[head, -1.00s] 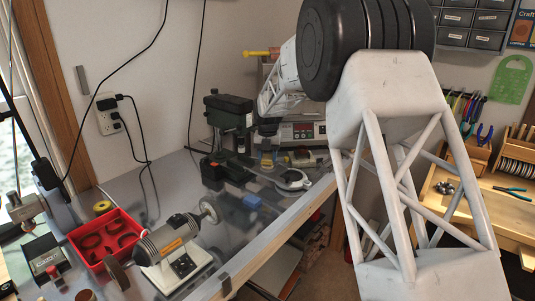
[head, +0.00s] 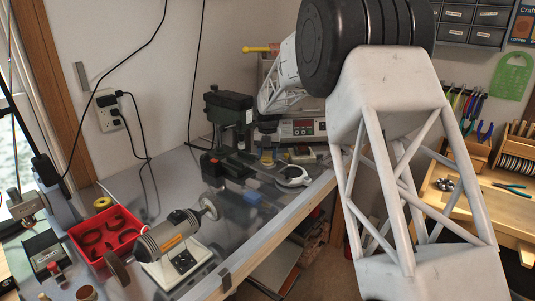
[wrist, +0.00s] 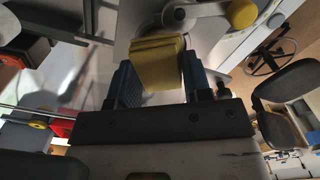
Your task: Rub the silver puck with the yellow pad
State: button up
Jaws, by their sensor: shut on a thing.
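My gripper (wrist: 153,80) is shut on the yellow pad (wrist: 157,64), a yellow block held between two blue fingers in the wrist view. In the head view the pad (head: 267,159) is small, above the bench and left of a pale round fixture (head: 292,177). A round metallic piece (wrist: 173,14) shows just beyond the pad in the wrist view. It may be the silver puck, but I cannot tell for sure. The pad hides part of what lies behind it, and contact cannot be told.
A dark drill press (head: 229,120) stands left of the pad. A bench grinder (head: 172,238) and red tray (head: 104,240) are nearer at left. A yellow knob (wrist: 243,13) is right of the metallic piece. The bench's front edge is close.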

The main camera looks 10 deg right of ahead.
jog(key=shift+f, duration=0.3)
dwell(0.5)
jog(key=shift+s+d, duration=0.1)
jog(key=shift+d, duration=0.35)
dwell(0.3)
jog(key=shift+a, duration=0.15)
jog(key=shift+w+a, duration=0.2)
jog(key=shift+a, duration=0.5)
jog(key=shift+f, duration=0.1)
jog(key=shift+d, duration=0.1)
jog(key=shift+s+d, duration=0.2)
jog(key=shift+d, duration=0.55)
jog(key=shift+a, duration=0.15)
jog(key=shift+w+a, duration=0.2)
jog(key=shift+a, duration=0.5)
